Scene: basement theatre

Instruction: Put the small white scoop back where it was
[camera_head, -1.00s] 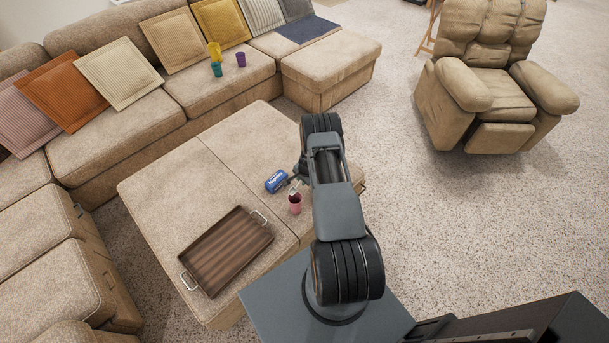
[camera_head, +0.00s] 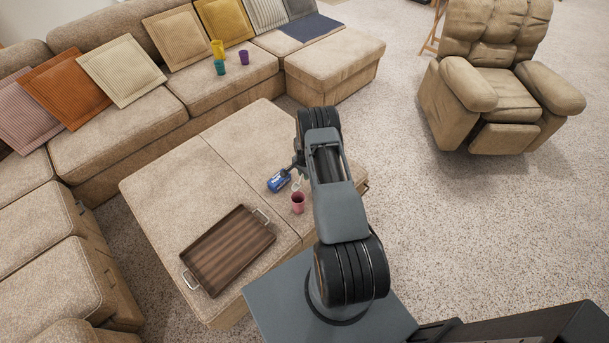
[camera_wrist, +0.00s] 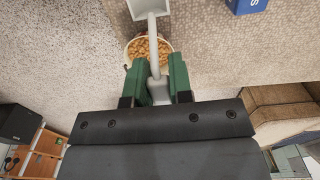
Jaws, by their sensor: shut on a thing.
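The small white scoop (camera_wrist: 152,25) is held in my gripper (camera_wrist: 157,70), whose green fingers are shut on its handle in the wrist view. The scoop's head points away from the fingers, toward the top of the picture. A round, light-rimmed container (camera_wrist: 128,54) of brown pieces shows below and behind the scoop's handle. I cannot tell the height gap between them. In the head view, a small white part of the scoop (camera_head: 297,184) shows beside my arm, which hides most of the gripper.
Yellow, teal and purple cups (camera_head: 243,57) stand on the sofa. Open carpet lies to the right, before a recliner (camera_head: 500,90).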

